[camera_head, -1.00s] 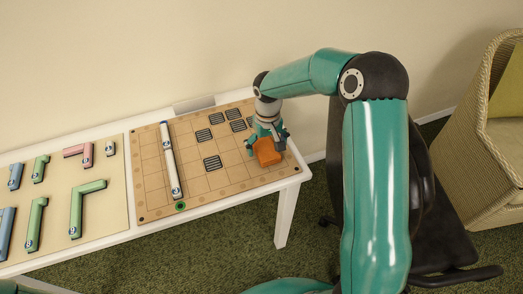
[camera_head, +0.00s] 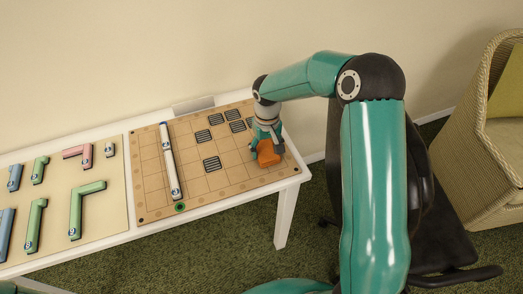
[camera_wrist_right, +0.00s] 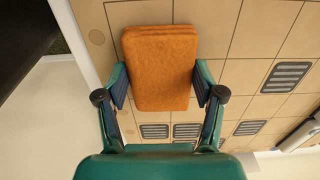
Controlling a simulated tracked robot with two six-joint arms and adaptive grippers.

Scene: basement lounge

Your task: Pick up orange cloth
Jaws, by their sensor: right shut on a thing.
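The orange cloth (camera_head: 267,155) is a folded, rounded rectangular pad at the right end of the wooden grid board (camera_head: 222,182). My right gripper (camera_head: 268,146) points down over it, with its fingers on either side of it. In the right wrist view, the cloth (camera_wrist_right: 160,70) sits between the two fingertips of my right gripper (camera_wrist_right: 160,88), which is shut on it. The cloth appears at board level; I cannot tell whether it touches the board. My left gripper is not in view.
A white bar (camera_head: 170,160) lies across the grid board. Dark striped patches (camera_head: 212,163) mark some cells. Coloured angled pieces (camera_head: 85,205) lie on a panel at the left of the white table (camera_head: 232,205). A black chair (camera_head: 440,245) and a wicker armchair (camera_head: 475,160) stand at right.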

